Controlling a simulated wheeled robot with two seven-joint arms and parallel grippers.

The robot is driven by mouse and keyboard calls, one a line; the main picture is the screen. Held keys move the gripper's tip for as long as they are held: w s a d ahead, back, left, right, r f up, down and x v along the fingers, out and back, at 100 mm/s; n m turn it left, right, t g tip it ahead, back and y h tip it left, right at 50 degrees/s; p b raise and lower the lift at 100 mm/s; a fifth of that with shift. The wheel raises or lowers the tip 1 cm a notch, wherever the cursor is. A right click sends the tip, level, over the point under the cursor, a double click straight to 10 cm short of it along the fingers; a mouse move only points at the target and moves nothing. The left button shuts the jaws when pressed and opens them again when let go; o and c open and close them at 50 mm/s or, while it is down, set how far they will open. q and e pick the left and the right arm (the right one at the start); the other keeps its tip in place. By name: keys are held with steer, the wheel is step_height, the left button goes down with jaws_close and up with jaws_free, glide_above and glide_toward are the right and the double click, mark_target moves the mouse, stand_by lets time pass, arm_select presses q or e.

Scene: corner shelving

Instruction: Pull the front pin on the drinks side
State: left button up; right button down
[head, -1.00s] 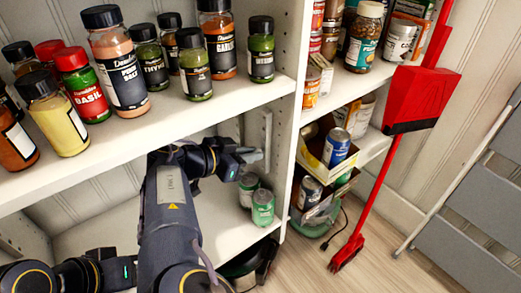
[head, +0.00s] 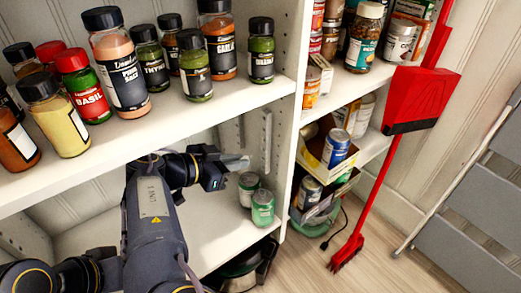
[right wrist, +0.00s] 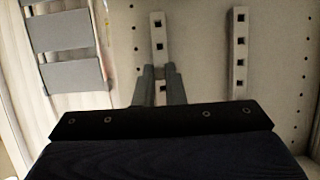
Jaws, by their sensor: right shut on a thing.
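My right gripper (head: 238,163) is inside the lower bay under the spice shelf, its fingertips pointing right toward the side panel. In the right wrist view its two fingers (right wrist: 160,88) are close together, in front of the left slotted metal strip (right wrist: 158,35). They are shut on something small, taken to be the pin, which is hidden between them. In the head view the front strip (head: 266,135) stands to the right of the fingertips, with a visible gap. The rear strip (head: 239,128) is behind it. My left gripper is not in view.
The spice shelf (head: 235,98) with several jars is close above. A red broom (head: 372,190) and a grey step ladder (head: 480,205) stand at the right.

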steer(key=shift+s+a, duration=0.35)
steer(key=shift+a, duration=0.15)
